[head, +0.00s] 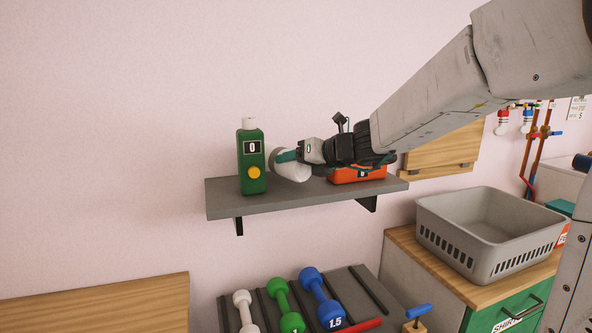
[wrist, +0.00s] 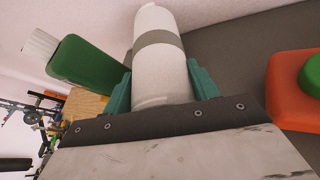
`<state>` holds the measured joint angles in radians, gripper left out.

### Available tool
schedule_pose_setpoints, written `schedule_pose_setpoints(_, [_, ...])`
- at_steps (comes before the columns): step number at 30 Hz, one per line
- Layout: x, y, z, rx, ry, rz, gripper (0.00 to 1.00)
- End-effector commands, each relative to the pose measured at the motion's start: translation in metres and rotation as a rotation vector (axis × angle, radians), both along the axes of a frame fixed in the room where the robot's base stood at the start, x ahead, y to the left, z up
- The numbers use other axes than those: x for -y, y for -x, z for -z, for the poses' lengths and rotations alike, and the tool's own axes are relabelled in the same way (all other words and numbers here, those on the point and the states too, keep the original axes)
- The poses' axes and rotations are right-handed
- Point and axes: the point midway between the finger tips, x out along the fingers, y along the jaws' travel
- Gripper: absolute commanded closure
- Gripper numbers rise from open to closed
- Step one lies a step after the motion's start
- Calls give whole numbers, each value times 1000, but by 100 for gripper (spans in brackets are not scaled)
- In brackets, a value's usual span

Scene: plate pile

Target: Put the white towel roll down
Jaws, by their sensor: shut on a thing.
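The white towel roll (wrist: 157,70) has a grey band around it and is held between the teal fingers of my gripper (wrist: 160,88) in the wrist view. In the head view the roll (head: 292,166) is at the end of my gripper (head: 287,157), above or on the grey wall shelf (head: 228,208). The roll lies tilted in the head view. I cannot tell whether it touches the shelf. Part of the roll is hidden by my gripper.
A green bottle (head: 251,175) with a white cap stands just left of the roll on the shelf. An orange-red box (head: 357,175) sits to the right, partly behind my arm. Below are dumbbells (head: 284,305) on a rack and a grey basket (head: 486,240) on a cabinet.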

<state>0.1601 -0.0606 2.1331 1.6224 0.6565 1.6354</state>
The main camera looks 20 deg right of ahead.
Motion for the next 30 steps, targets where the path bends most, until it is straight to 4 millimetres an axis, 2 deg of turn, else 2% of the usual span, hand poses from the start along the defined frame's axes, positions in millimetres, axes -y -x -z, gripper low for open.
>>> schedule_pose_setpoints(4, [0, 0, 18, -2, -2, -1, 69])
schedule_pose_setpoints(17, [0, 0, 24, 0, 0, -1, 69])
schedule_pose_setpoints(18, [0, 0, 24, 1, 0, -1, 33])
schedule_pose_setpoints(20, [0, 0, 24, 1, 0, -1, 20])
schedule_pose_setpoints(30, [0, 1, 20, 2, 0, -1, 20])
